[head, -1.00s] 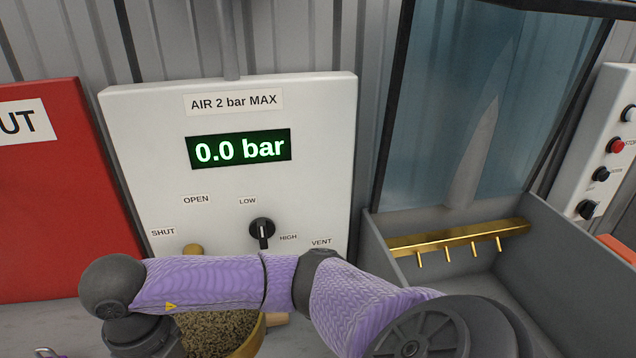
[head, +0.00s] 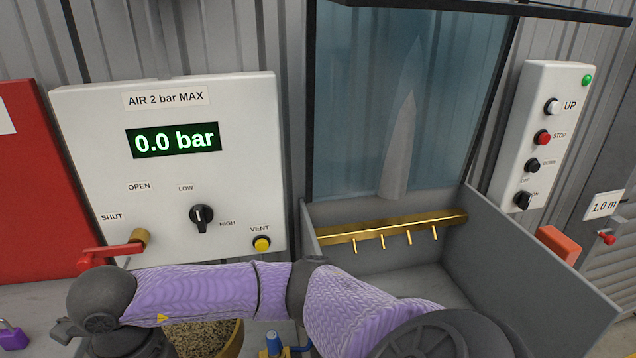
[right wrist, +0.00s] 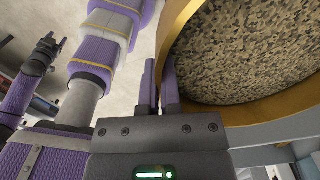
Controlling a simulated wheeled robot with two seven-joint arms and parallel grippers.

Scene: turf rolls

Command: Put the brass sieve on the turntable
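The brass sieve (head: 234,341), filled with brown and beige grains, shows in the head view at the bottom, partly hidden behind my right forearm. In the right wrist view its brass rim (right wrist: 260,132) and grains fill the upper right. My right gripper (right wrist: 160,72) has its two fingers close together on the sieve's rim, one on each side of the wall. My left gripper (right wrist: 47,50) appears small at the upper left of the right wrist view, well apart from the sieve; its fingers are too small to read. I cannot make out the turntable in either view.
A white air panel (head: 110,170) reads 0.0 bar, with a red handle (head: 110,252) and yellow vent button (head: 262,244). Right of it is a grey open-topped bin (head: 540,270) with a brass nozzle bar (head: 390,228). A button box (head: 541,140) hangs at right. A purple padlock (head: 14,337) lies lower left.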

